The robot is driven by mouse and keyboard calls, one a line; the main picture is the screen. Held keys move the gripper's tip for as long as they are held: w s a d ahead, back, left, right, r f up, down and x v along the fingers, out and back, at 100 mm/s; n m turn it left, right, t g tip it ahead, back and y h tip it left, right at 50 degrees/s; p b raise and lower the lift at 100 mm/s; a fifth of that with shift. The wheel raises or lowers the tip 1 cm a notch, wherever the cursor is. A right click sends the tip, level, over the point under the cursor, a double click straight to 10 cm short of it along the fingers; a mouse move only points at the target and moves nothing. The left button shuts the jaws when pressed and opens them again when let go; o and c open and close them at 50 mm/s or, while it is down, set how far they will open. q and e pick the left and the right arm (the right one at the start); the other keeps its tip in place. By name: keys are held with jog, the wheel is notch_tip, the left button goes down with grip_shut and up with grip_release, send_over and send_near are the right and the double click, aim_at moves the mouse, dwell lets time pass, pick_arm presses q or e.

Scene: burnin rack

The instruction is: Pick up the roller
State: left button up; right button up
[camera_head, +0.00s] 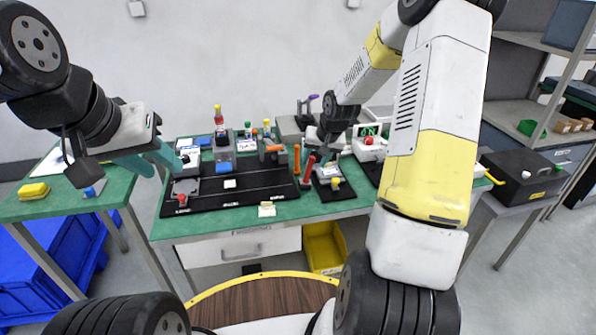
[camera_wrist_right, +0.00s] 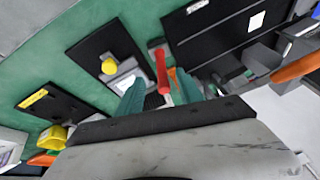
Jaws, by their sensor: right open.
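A red-handled tool, which looks like the roller (camera_head: 307,170), lies on the green bench between the long black board and a smaller black plate. In the right wrist view the roller (camera_wrist_right: 162,72) shows its red handle beyond and between my teal right fingers (camera_wrist_right: 160,98). The right gripper is open; the lower part of the tool is hidden by the gripper, and no contact is visible. In the head view my right gripper (camera_head: 329,150) is over the bench just right of the roller, mostly hidden by its wrist. My left gripper (camera_head: 160,165) is open and empty at the bench's left end.
An orange handle (camera_head: 297,158) lies close beside the roller. The long black board (camera_head: 250,190) carries blocks and fixtures. A small black plate (camera_head: 340,188) with a yellow knob is just right. Bottles stand behind. A yellow bin (camera_head: 324,248) is below the bench.

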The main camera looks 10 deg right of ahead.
aim_at(310, 169)
jog(key=x, duration=0.8)
jog(key=shift+s+a+f, duration=0.1)
jog(key=shift+s+a, duration=0.15)
grip_shut()
